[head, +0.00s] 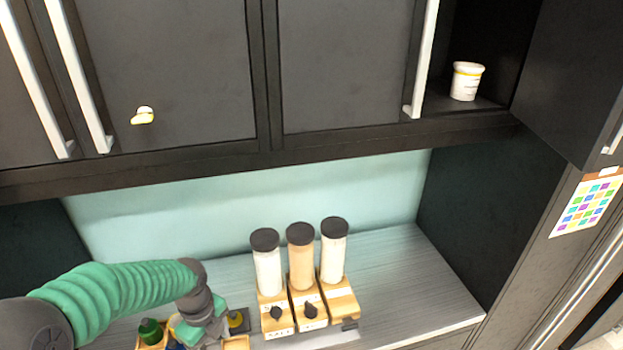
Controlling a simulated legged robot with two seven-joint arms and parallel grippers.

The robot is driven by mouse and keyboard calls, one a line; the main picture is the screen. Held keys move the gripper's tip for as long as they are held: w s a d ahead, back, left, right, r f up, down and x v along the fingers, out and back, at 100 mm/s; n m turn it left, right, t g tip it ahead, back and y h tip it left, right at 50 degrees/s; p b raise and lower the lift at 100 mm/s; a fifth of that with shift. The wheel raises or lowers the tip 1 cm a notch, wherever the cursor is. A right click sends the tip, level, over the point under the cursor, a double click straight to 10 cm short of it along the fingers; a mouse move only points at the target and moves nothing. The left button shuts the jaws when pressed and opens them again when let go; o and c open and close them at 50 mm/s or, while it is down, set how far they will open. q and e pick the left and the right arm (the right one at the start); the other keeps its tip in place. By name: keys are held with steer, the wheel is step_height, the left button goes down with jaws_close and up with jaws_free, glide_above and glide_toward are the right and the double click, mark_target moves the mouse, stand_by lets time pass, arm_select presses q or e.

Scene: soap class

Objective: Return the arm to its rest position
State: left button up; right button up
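My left arm, in a green ribbed sleeve, comes in from the lower left over the counter in the head view. Its grey gripper (208,335) points down at the bottom edge, over small wooden holders. The fingertips are not clear, so I cannot tell whether it is open or shut, or whether it touches anything. A green-capped bottle (151,331) stands just left of the gripper, and a dark item with yellow (238,321) is just right of it. My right gripper is not in view.
Three dispensers with black lids, white (267,272), tan (301,264) and white (334,259), stand on the counter (420,290). The counter right of them is clear. A white cup (466,82) sits in the open cabinet. A small yellow-white item (142,116) shows against a cabinet door.

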arm_select(q)
steer(key=s+d+f+n+t+b, duration=0.1)
steer(key=s+f+n+b, duration=0.1)
steer(key=s+n, duration=0.4)
steer(key=s+d+f+n+t+b, duration=0.1)
steer(key=s+n, duration=0.4)
steer(key=n, duration=1.2)
steer(key=shift+s+d+f+t+b, duration=0.3)
steer(key=shift+s+d+f+b, duration=0.25)
steer(key=shift+b, duration=0.5)
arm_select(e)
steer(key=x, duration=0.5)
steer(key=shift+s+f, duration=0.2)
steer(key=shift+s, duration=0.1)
